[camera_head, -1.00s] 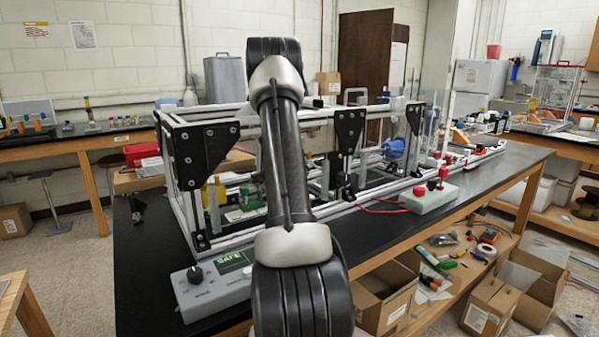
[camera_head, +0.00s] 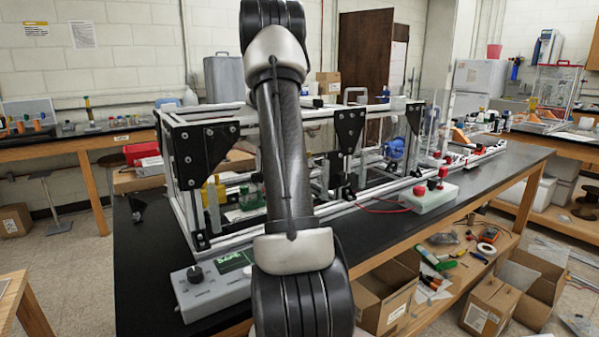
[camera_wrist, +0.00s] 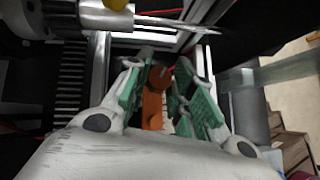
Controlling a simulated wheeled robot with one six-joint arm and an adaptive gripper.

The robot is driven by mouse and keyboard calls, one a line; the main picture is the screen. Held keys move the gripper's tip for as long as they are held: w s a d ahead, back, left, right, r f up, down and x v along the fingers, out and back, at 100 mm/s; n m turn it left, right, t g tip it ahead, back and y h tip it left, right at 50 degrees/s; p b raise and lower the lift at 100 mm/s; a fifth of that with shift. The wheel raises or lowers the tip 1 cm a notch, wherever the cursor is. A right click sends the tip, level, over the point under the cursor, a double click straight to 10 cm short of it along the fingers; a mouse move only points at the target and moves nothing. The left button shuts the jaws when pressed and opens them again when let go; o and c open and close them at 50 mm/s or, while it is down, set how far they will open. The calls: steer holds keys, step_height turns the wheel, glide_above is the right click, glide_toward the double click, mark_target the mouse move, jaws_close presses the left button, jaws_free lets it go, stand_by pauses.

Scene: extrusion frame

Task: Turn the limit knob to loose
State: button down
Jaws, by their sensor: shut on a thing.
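My gripper (camera_wrist: 168,84) shows in the wrist view, its green-padded fingers close on either side of an orange knob-like part (camera_wrist: 154,104) with a rounded top. The fingers are shut on this part. I cannot tell from its look whether it is the limit knob, and no loose marking is readable. In the head view my arm hides the gripper and this part. A grey control box (camera_head: 213,289) at the front left of the bench carries a black knob (camera_head: 195,274) and a green display (camera_head: 235,261). My gripper is not seen at that box.
An aluminium extrusion frame (camera_head: 187,215) with black corner plates stands on the black bench (camera_head: 139,290). A pale box with red buttons (camera_head: 430,197) sits at its front right. In the wrist view a metal rod (camera_wrist: 80,15) and rails crowd the gripper. Open cartons (camera_head: 385,300) stand below.

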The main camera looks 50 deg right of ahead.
steer(key=shift+n+t, duration=0.4)
steer(key=shift+n, duration=0.2)
steer(key=shift+h, duration=0.3)
steer(key=c, duration=1.2)
jaws_free()
steer(key=v, duration=1.2)
steer(key=shift+s+r, duration=0.1)
